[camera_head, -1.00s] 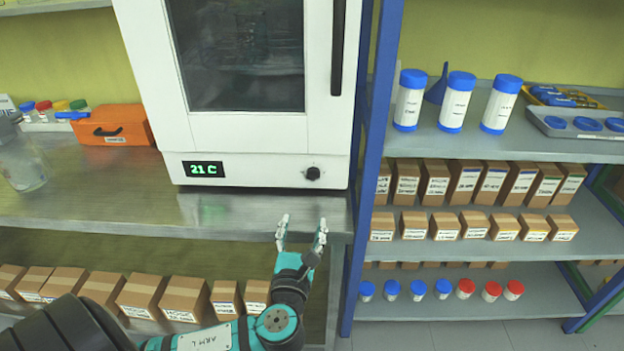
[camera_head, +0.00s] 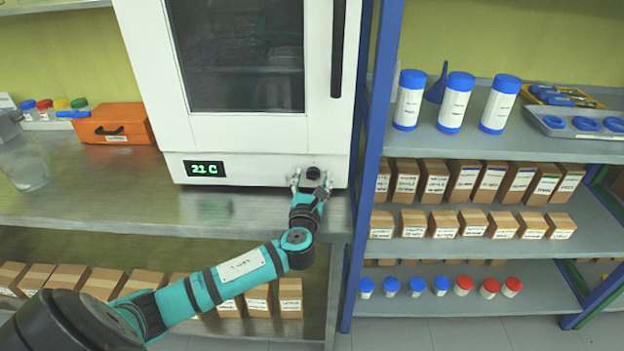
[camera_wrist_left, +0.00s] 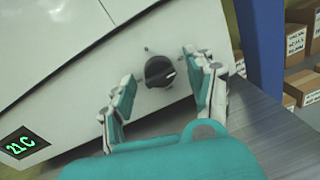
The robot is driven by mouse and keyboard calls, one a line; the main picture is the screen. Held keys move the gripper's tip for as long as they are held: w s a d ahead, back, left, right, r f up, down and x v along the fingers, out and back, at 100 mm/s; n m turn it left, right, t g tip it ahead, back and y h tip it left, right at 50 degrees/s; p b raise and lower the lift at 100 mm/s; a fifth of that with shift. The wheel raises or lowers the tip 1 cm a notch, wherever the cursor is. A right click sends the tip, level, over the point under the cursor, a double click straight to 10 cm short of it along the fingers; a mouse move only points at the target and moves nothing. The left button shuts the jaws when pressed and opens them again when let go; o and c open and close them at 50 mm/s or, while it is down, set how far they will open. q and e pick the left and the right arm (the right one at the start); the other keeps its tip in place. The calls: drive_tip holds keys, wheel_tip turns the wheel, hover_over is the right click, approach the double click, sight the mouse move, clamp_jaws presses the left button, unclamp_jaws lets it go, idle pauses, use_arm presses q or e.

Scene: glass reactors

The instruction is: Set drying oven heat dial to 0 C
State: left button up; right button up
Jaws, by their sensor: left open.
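The white drying oven (camera_head: 260,135) stands on the metal bench, its door closed. Its green display (camera_head: 204,169) reads 21 C. The black heat dial (camera_head: 313,173) is at the lower right of the oven's front. In the left wrist view the dial (camera_wrist_left: 159,71) shows with a pale pointer mark toward the right. My left gripper (camera_head: 311,180) is open, with its fingers on either side of the dial and just below it in the head view. In the left wrist view the fingers (camera_wrist_left: 160,90) are apart with a gap to the dial on both sides. My right gripper is not in view.
A blue shelf post (camera_head: 367,170) stands close to the right of the oven. Shelves beyond it hold white bottles (camera_head: 455,102) and brown boxes. An orange case (camera_head: 113,123) sits left of the oven. The bench front (camera_head: 150,212) is clear.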

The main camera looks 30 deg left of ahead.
use_arm(q)
drive_tip(key=shift+c, duration=0.4)
drive_tip(key=c, duration=1.1)
drive_tip(key=shift+o, duration=0.2)
